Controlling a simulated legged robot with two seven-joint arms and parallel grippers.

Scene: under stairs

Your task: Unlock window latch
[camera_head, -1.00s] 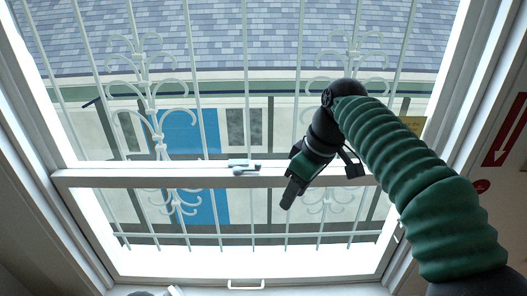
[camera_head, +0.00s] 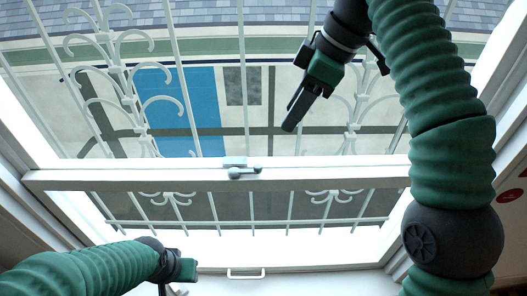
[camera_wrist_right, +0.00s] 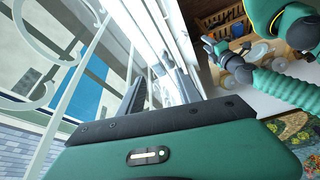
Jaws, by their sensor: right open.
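The window latch (camera_head: 243,169) is a small pale grey fitting on the middle of the white sash rail (camera_head: 120,180). My right gripper (camera_head: 291,122) is in front of the upper pane, above and to the right of the latch, apart from it. It is empty, and its two dark fingers stand apart in the right wrist view (camera_wrist_right: 160,90). My left gripper (camera_head: 184,270) is at the lower left, below the rail and well away from the latch. Its fingers are not clear. The latch is not clearly seen in the right wrist view.
White curled window bars (camera_head: 175,80) stand beyond the glass. A white handle (camera_head: 246,274) is on the bottom rail. The right window frame (camera_head: 490,70) is close to my right arm.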

